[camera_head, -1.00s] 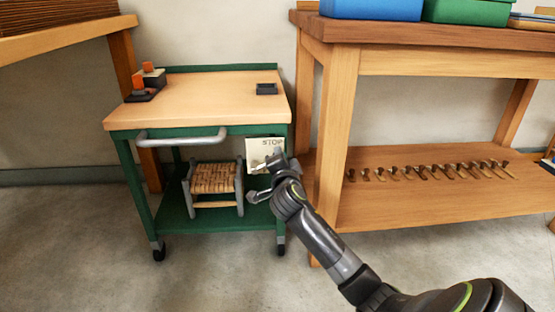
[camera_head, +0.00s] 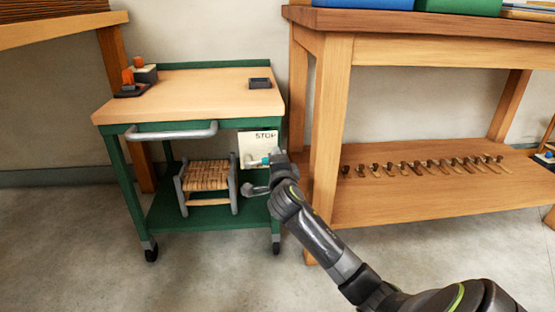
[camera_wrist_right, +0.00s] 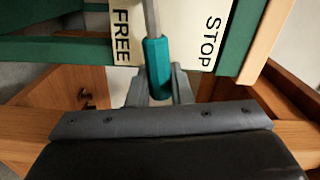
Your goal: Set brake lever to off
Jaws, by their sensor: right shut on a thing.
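The brake lever is a grey rod with a teal handle (camera_wrist_right: 158,68), in front of a white plate (camera_wrist_right: 185,25) marked FREE and STOP. In the right wrist view the lever lies between the two words. In the head view the plate (camera_head: 249,142) is on the right front of a green cart (camera_head: 125,170), with the teal handle (camera_head: 265,160) small before it. My right gripper (camera_wrist_right: 158,85) is shut on the handle; it also shows at the plate in the head view. The gripper hides part of the plate there. My left gripper is not in view.
A woven stool (camera_head: 206,178) stands on the cart's lower shelf. A grey push bar (camera_head: 172,132) runs along the cart's front. A wooden bench (camera_head: 430,205) close on the right carries several small tools on its shelf. Floor in front is clear.

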